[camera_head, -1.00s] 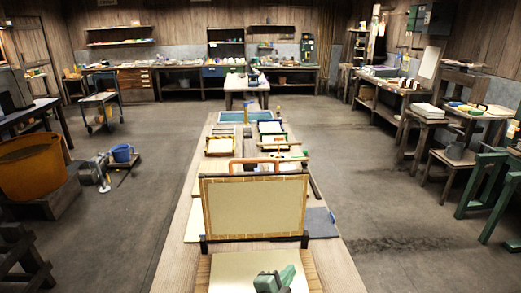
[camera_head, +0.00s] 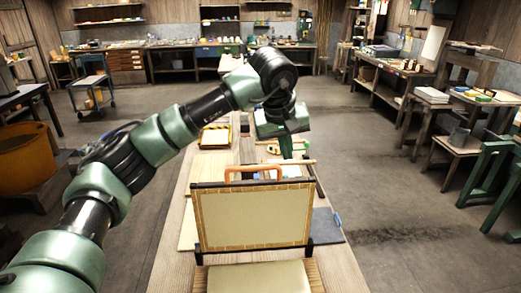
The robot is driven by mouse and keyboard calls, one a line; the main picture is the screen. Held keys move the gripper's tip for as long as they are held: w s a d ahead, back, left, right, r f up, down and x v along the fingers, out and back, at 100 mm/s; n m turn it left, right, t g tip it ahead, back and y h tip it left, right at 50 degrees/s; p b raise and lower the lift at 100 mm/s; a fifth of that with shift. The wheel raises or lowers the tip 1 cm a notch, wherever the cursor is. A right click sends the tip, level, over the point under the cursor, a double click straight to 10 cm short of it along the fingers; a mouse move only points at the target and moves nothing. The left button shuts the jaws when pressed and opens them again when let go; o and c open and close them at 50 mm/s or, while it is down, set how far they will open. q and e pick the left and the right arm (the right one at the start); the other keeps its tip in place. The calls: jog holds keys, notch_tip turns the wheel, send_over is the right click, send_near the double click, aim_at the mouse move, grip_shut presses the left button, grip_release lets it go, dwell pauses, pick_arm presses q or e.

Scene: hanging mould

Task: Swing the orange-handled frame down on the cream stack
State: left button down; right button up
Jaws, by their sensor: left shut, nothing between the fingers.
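The frame (camera_head: 255,217) stands upright over the long table, hinged near its lower edge. It has a cream panel, a wooden border and a dark top bar. Its orange handle (camera_head: 238,173) shows just above and behind the top bar. The cream stack (camera_head: 258,278) lies flat in front of the frame, at the bottom of the view. My left gripper (camera_head: 287,153) is shut and empty. It points down above and behind the frame's upper right part, to the right of the handle, and I see no contact. My right gripper is not in view.
The long table (camera_head: 172,270) runs away from me, with trays such as a yellow-edged one (camera_head: 215,136) behind the frame. A grey sheet (camera_head: 325,226) lies right of the frame. Side benches (camera_head: 460,150) stand at the right. The floor on the right is open.

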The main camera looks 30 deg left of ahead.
pick_arm(q)
jog(key=a+r+y, duration=0.3)
jog(key=a+r, duration=0.2)
jog(key=a, duration=0.3)
notch_tip(320, 180, down, 9)
jog(key=p, duration=0.6)
jog(key=shift+d+f, duration=0.2)
jog(key=shift+d, duration=0.05)
jog(key=shift+w, duration=0.15)
